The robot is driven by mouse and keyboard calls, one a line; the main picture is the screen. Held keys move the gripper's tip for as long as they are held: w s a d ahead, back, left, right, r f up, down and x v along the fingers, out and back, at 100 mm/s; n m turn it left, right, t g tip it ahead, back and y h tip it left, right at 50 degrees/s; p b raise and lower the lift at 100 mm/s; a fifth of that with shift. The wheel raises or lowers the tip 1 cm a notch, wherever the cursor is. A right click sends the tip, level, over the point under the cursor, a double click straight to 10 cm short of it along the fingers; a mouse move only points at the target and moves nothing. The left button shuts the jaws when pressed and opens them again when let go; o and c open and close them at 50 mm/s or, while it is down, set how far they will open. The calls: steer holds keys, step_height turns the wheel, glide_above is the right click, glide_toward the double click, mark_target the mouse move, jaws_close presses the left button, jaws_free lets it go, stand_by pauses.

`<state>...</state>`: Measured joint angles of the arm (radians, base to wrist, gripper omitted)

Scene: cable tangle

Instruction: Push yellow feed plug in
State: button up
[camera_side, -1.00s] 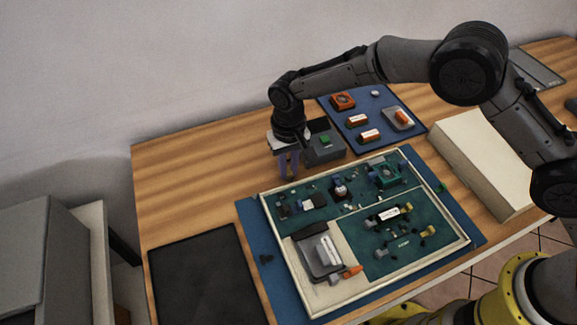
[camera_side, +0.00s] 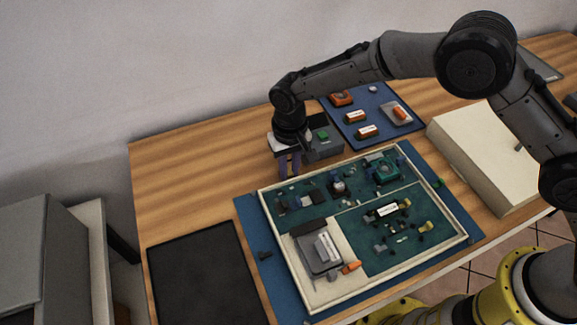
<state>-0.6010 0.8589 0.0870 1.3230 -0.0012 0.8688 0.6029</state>
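My gripper (camera_side: 290,165) points down at the back left edge of the framed board, just left of the grey box with a green top. Its two fingers show as blue-purple prongs; I cannot tell whether anything is between them. The framed board (camera_side: 262,196) holds green panels with small parts. Small yellow plugs (camera_side: 425,226) sit on the right green panel, with another yellowish piece (camera_side: 404,204) near a white-labelled part. I cannot tell which one is the feed plug. My gripper is well away from both.
The grey box (camera_side: 325,145) stands close beside my gripper. A blue mat (camera_side: 350,110) with orange parts lies behind. A cream box (camera_side: 480,155) stands at the right. A black mat (camera_side: 205,275) lies at the front left. Bare wood (camera_side: 195,180) is free on the left.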

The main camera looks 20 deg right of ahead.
mark_target(290, 172)
steer(key=o, duration=0.4)
steer(key=shift+s, duration=0.15)
steer(key=shift+o, duration=0.2)
steer(key=shift+r, duration=0.1)
step_height(290, 172, up, 14)
steer(key=shift+f, duration=0.2)
